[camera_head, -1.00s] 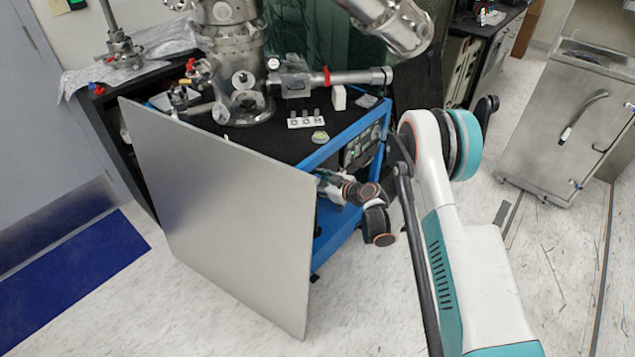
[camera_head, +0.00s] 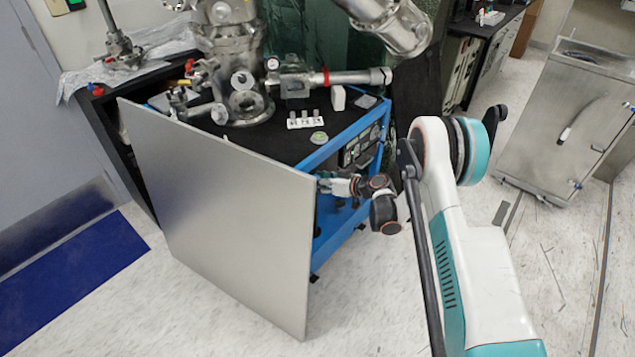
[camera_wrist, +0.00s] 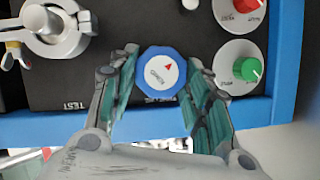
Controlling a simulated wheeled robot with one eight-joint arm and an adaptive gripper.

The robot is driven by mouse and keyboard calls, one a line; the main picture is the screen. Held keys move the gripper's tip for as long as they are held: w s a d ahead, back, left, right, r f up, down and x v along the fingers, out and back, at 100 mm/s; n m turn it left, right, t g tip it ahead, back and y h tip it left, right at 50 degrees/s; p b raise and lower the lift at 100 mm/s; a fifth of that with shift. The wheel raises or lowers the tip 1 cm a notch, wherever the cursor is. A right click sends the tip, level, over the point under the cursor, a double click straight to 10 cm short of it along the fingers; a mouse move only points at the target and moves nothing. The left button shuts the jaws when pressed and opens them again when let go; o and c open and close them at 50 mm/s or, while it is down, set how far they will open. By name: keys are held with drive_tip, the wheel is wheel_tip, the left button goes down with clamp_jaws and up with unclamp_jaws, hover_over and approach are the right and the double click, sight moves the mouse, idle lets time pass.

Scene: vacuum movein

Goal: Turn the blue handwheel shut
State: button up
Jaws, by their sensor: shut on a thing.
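The blue handwheel (camera_wrist: 161,73) is in the middle of the wrist view, an eight-sided blue rim with a white face. A red triangle on the face points to the upper right. My gripper (camera_wrist: 160,62) has one finger on each side of the rim and is shut on it. In the head view my gripper (camera_head: 338,186) shows only partly, beside the edge of the large grey panel. The handwheel cannot be seen in the head view.
Red (camera_wrist: 243,5) and green (camera_wrist: 245,70) knobs sit right of the handwheel. A metal clamp fitting (camera_wrist: 52,30) is at the upper left. A blue frame bar (camera_wrist: 262,112) runs below. The large grey panel (camera_head: 225,215) stands left of my arm.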

idle(0.4)
drive_tip(key=o, duration=1.1)
drive_tip(key=shift+d, duration=0.1)
drive_tip(key=shift+c, duration=0.2)
drive_tip(key=shift+d, duration=0.1)
drive_tip(key=v, duration=1.1)
drive_tip(key=shift+s+d, duration=0.15)
drive_tip(key=shift+d, duration=0.2)
drive_tip(key=shift+r, duration=0.1)
